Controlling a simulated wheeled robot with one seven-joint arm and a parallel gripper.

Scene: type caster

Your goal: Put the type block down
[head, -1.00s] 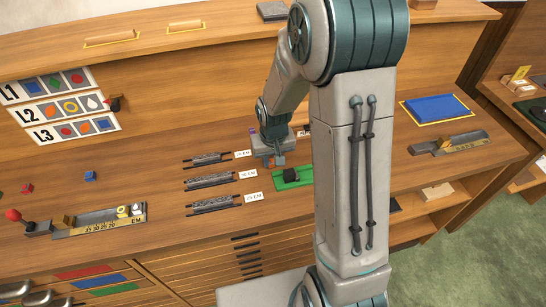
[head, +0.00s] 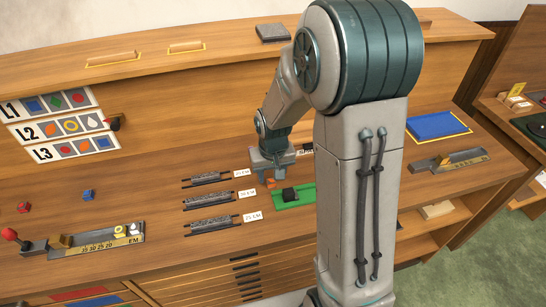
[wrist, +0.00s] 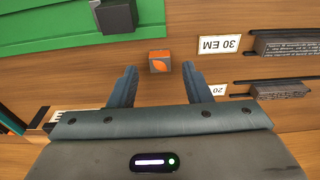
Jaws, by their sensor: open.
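The type block (wrist: 160,62) is a small dark block with an orange leaf mark on its upward face. It lies on the wooden desktop beside the green tray, and shows as a small orange spot in the head view (head: 271,183). My gripper (wrist: 160,84) is open and empty, its two fingers spread on either side of the block's line. The block sits just beyond the fingertips in the wrist view, with clear gaps on both sides. In the head view my gripper (head: 272,170) is low over the desk, partly hiding the block's surroundings.
The green tray (head: 308,190) holds a black block (head: 290,194). Several racks of type (head: 208,200) with EM labels lie to the left. A caster with a red knob (head: 10,234) stands at the far left, and a blue pad (head: 437,125) lies at the right.

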